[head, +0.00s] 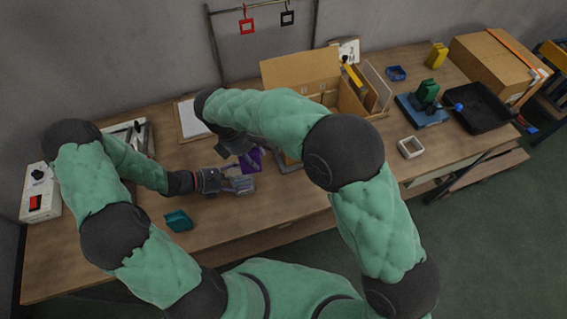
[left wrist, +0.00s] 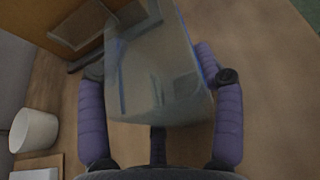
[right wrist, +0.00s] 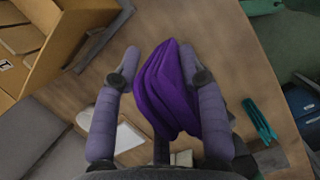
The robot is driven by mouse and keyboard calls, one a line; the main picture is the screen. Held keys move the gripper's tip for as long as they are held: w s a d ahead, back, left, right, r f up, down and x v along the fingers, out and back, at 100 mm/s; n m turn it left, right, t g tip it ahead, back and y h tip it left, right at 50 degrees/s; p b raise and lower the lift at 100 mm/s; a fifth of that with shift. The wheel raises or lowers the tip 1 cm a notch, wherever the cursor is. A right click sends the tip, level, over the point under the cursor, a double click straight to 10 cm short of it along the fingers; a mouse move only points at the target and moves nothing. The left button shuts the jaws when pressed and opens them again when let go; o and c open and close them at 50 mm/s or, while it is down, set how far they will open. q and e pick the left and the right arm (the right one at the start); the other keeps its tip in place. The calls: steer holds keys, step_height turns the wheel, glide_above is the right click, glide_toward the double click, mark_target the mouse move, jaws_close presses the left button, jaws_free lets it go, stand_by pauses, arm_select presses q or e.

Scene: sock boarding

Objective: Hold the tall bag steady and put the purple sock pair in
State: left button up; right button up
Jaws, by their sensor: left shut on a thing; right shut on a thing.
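The purple sock pair (right wrist: 168,90) is folded and sits between the fingers of my right gripper (right wrist: 160,75) in the right wrist view. It also shows in the head view (head: 252,160), partly behind my right arm. My right gripper is shut on it. The tall bag (left wrist: 155,75) is clear and stands between the fingers of my left gripper (left wrist: 155,80) in the left wrist view. My left gripper is shut on it. In the head view the left gripper (head: 238,180) is just nearer than the purple socks. I see no purple inside the bag.
A teal folded item (head: 178,220) lies near the front of the table (head: 285,215). A cardboard box (head: 300,67) with dividers stands behind my right arm. A clipboard (head: 193,118) lies at the back. A blue device (head: 422,110) and black tray (head: 478,107) are right.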

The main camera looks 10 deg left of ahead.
arm_select(q)
steer(key=shift+f, duration=0.1)
arm_select(e)
steer(key=shift+n, duration=0.8)
steer(key=a, duration=0.4)
steer(key=shift+w+a+r, duration=0.1)
steer(key=shift+a+r, duration=0.2)
steer(key=shift+f, duration=0.15)
step_height(320, 180, down, 6)
steer(key=shift+f, duration=0.1)
stand_by(0.4)
steer(key=o, duration=1.2)
steer(key=shift+o, duration=0.2)
